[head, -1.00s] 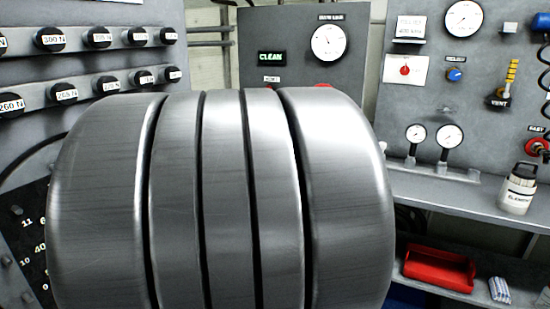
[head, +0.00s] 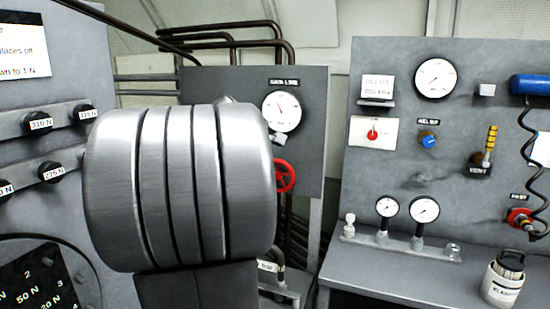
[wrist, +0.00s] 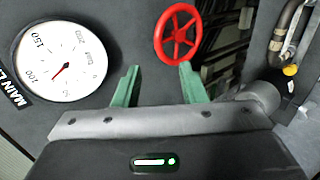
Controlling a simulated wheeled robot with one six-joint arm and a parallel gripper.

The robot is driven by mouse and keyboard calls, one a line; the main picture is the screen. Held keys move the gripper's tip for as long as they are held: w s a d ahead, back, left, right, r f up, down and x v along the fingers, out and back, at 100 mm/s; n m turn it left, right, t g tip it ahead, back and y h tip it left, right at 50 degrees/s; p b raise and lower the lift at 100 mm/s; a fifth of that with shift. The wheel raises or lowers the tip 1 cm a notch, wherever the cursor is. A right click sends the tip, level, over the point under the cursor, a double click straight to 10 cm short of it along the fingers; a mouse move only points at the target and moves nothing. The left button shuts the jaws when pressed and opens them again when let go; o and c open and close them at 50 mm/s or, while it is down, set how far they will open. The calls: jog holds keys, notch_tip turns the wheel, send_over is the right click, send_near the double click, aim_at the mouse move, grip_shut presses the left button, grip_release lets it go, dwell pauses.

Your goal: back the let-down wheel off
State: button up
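A red spoked handwheel (head: 284,176) shows on the middle panel, below and right of a round white gauge (head: 281,110). My arm partly hides its left side in the head view. In the wrist view the whole red wheel (wrist: 177,35) is in sight at top centre, with the gauge (wrist: 62,60) to its left. My gripper (wrist: 159,67) has two green fingers set well apart with nothing between them. The fingertips appear just below the wheel in the picture. The right tip looks close to its lower rim; I cannot tell the depth gap. The gripper is hidden in the head view.
Right of the wheel are pipes with a yellow cap (wrist: 290,70). The right panel carries a blue knob (head: 427,139), a red fitting (head: 520,218) with a coiled hose, and two small gauges above a shelf. A white canister (head: 503,281) stands on the shelf. Labelled black knobs line the left panel.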

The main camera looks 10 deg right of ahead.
send_over(280, 174)
jog(key=s+a, duration=0.1)
jog(key=a, duration=0.1)
jog(key=f, duration=0.3)
jog(key=f+p, duration=0.1)
jog(key=f, duration=0.1)
jog(key=shift+s+d+f, duration=0.1)
jog(key=shift+d+f, duration=0.1)
jog(key=shift+f, duration=0.2)
grip_shut()
